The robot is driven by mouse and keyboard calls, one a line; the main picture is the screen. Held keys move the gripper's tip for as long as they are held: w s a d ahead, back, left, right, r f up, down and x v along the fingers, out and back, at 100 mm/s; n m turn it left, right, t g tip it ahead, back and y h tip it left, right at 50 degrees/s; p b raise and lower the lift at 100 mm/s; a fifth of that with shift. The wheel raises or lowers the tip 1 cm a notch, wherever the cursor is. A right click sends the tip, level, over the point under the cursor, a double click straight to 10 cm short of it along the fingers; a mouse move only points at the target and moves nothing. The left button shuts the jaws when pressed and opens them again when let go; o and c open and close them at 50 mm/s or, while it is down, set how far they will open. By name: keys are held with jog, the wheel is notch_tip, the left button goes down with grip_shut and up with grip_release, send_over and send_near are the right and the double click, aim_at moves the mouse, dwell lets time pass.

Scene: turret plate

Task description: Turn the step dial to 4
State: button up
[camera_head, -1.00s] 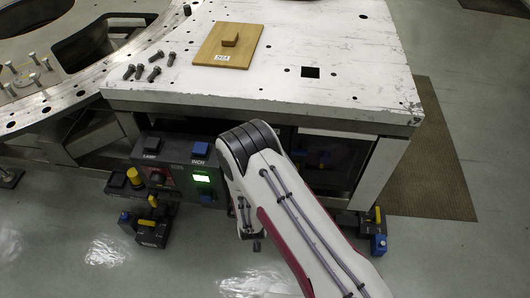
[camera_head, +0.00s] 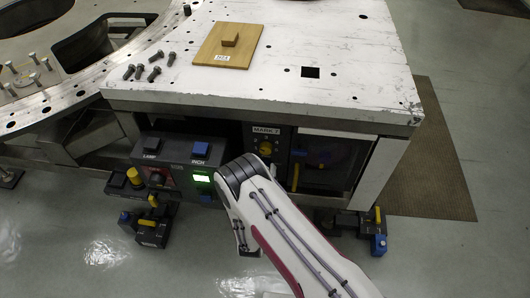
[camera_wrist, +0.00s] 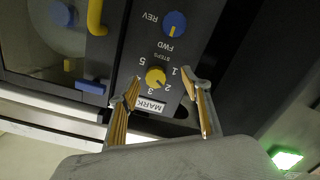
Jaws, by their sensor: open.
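The step dial (camera_wrist: 156,77) is a yellow round knob on a dark panel, ringed by numerals and marked STEPS, in the wrist view. Its pointer is too small to read surely. It also shows as a yellow knob (camera_head: 265,148) under the table edge in the head view. My gripper (camera_wrist: 162,76) is open and empty, with one finger to each side of the dial in the picture. I cannot tell how far the fingertips stand off the panel. In the head view my arm hides the gripper's fingers.
A blue REV/FWD knob (camera_wrist: 174,24) sits beyond the dial. A yellow handle (camera_wrist: 97,17) and a blue latch (camera_wrist: 90,87) are to the left. A control box with a green-lit display (camera_head: 203,179) stands left of the dial. A wooden board (camera_head: 228,46) lies on the table.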

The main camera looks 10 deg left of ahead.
aim_at(265, 151)
notch_tip(265, 151, up, 2)
jog(key=shift+r+n+t, duration=0.15)
jog(key=shift+n+t, duration=0.15)
jog(key=shift+t, duration=0.2)
jog(key=shift+w, duration=0.1)
jog(key=shift+w, duration=3.85)
jog(key=c, duration=1.1)
